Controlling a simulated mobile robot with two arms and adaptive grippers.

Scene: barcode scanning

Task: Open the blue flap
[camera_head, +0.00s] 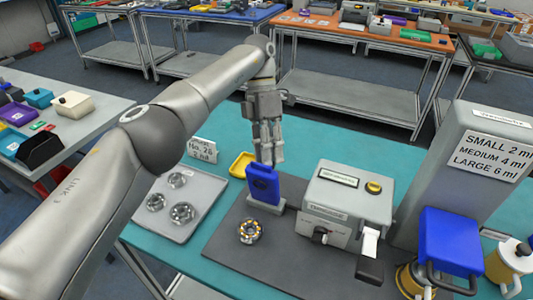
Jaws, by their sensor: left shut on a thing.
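A blue upright piece (263,184) stands with its lower end at a grey block on the dark mat, near the middle of the table. My left gripper (270,158) points down at its top edge, with the fingers closed on it; the contact is partly hidden. A larger blue cover (450,240) with a dark handle is at the right, in front of the grey housing. I cannot tell from this view which of the two blue parts is the flap. My right gripper is not in view.
A grey machine (345,205) with a yellow button stands right of the gripper. A ring-shaped bearing (250,231) lies on the mat. A grey tray (160,225) with several metal rings and a yellow bin (240,164) are at the left. A tall labelled housing (460,170) blocks the right.

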